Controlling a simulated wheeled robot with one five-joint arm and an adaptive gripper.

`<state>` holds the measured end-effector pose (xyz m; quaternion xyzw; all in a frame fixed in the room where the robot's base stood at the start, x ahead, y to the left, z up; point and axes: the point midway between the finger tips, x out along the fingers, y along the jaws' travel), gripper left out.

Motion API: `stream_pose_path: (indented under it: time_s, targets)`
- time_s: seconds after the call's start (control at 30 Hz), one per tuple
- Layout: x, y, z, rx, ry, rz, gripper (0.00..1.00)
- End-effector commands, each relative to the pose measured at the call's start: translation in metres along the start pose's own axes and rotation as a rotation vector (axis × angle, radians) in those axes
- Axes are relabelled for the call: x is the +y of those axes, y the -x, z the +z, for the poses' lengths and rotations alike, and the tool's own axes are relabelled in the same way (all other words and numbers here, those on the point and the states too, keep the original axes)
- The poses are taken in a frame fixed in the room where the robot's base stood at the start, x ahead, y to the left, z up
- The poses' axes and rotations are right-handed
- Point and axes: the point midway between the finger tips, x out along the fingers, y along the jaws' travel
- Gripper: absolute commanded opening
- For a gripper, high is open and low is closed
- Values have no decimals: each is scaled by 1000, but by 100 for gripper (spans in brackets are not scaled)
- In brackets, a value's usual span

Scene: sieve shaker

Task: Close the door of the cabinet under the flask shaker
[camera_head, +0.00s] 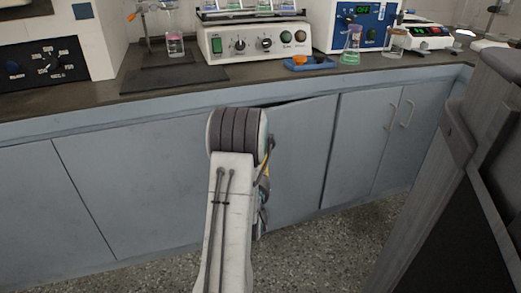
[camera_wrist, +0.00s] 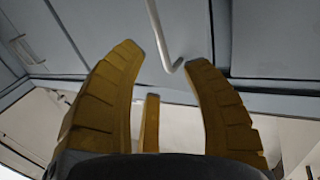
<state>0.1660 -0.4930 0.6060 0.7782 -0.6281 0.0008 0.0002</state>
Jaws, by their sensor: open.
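The flask shaker (camera_head: 254,40) is a cream unit with knobs and flasks on top, standing on the bench. The grey-blue cabinet door (camera_head: 302,155) below it stands slightly ajar, with a dark gap along its top edge under the counter. My arm covers the door's left part and its handle in the head view. In the wrist view a thin light handle (camera_wrist: 158,30) runs down between the tips of my gripper (camera_wrist: 166,56). I cannot tell whether the right finger touches the handle's bent end.
Closed cabinet doors with handles (camera_head: 391,118) stand to the right. Flat grey fronts (camera_head: 110,190) lie to the left. A dark grey piece of furniture (camera_head: 450,190) stands close at the right. Speckled floor (camera_head: 330,250) is clear before the cabinets.

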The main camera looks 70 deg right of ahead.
Motion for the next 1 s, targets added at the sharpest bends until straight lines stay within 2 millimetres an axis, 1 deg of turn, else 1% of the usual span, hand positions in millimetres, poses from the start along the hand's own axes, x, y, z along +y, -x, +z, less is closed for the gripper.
stream_pose_path:
  time_s: [0.17, 0.4, 0.53, 0.73, 1.0]
  targets:
    - [0, -17, 3, 4, 3, 0, 43]
    - [0, -44, 0, 1, 1, 0, 43]
    - [0, -56, 1, 0, 1, 0, 43]
    - [0, -66, 0, -1, 1, 0, 43]
    - [0, -68, 0, -2, 1, 0, 43]
